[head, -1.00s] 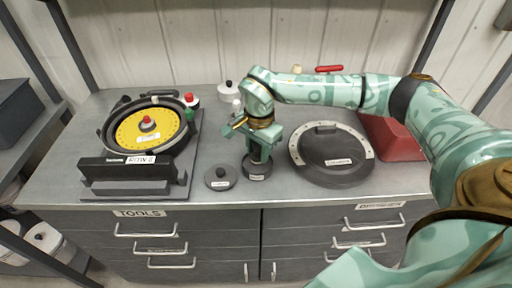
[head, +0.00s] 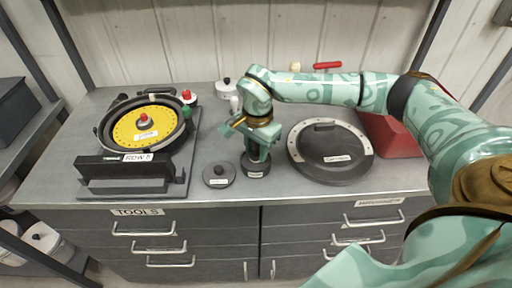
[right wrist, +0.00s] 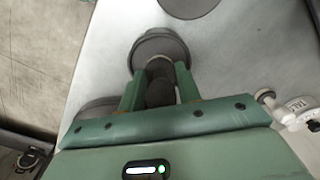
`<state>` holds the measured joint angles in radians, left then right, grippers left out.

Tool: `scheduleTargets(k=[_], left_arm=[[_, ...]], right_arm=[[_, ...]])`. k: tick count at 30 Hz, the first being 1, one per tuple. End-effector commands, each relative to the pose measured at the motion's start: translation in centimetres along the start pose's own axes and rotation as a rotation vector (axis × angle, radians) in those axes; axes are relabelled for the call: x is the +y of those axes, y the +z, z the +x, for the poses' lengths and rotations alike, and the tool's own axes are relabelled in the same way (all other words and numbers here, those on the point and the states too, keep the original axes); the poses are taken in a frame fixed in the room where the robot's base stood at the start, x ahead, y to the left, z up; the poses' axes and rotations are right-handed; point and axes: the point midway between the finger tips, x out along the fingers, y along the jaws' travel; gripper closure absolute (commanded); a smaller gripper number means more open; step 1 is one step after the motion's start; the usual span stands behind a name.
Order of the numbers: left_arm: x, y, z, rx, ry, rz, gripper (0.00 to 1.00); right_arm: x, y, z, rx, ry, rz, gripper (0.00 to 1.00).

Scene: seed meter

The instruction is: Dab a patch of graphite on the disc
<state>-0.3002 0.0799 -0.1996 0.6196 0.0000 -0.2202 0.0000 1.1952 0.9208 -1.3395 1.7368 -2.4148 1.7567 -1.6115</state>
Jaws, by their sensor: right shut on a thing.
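The yellow disc (head: 133,131) lies flat in the round black housing of the seed meter (head: 103,137) at the left of the bench, with a red-topped knob at its centre. A small dark labelled pot (head: 256,171) stands mid-bench; its round rim also shows in the right wrist view (right wrist: 147,41). My right gripper (head: 258,156) points down over this pot. In the right wrist view its green fingers (right wrist: 158,88) are shut on a dark rounded handle (right wrist: 160,92). The handle's lower end is hidden, and I cannot tell whether it touches the pot's contents. My left gripper is out of view.
A small dark knobbed lid (head: 218,175) lies left of the pot. A big dark round cover (head: 335,167) lies to the right, before a red bin (head: 397,140). A white container (head: 226,88) and a red-and-green bottle (head: 188,98) stand farther back.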

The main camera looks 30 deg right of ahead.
Motion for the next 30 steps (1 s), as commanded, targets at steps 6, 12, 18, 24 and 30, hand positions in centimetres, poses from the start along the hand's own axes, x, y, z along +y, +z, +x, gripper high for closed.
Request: scheduleTargets(k=[6, 12, 18, 24, 30], left_arm=[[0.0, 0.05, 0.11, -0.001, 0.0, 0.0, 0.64], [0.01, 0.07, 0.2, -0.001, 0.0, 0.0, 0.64], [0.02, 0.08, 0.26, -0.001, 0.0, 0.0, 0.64], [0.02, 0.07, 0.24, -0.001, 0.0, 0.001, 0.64], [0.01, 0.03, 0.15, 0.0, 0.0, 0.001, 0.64]], right_arm=[[0.01, 0.01, 0.31, 0.0, 0.001, 0.0, 0.89], [0.02, 0.01, 0.56, 0.0, 0.001, 0.0, 0.89], [0.03, 0.01, 0.75, 0.0, 0.001, 0.0, 0.89], [0.03, 0.02, 0.72, 0.0, 0.001, 0.0, 0.89], [0.03, 0.02, 0.7, 0.0, 0.001, 0.0, 0.89]])
